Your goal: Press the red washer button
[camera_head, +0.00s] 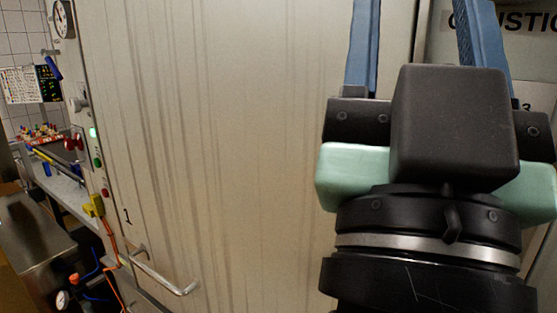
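A narrow control strip runs down the left edge of the large pale metal door or panel (230,130). On it are a lit green lamp (93,132), a dark green button (98,162) and a small red button (105,193) below them. Two red knob-like parts (74,143) show just left of the strip; I cannot tell if they belong to it. My gripper (420,12) is at the upper right, far from these buttons. Its two blue fingers stand wide apart with nothing visible between them. The fingertips seem cut off by the top edge.
A bar handle (165,275) juts from the panel's lower left. A yellow box (94,206) with an orange cable hangs below the buttons. A bench (65,185) with small items stands at the left.

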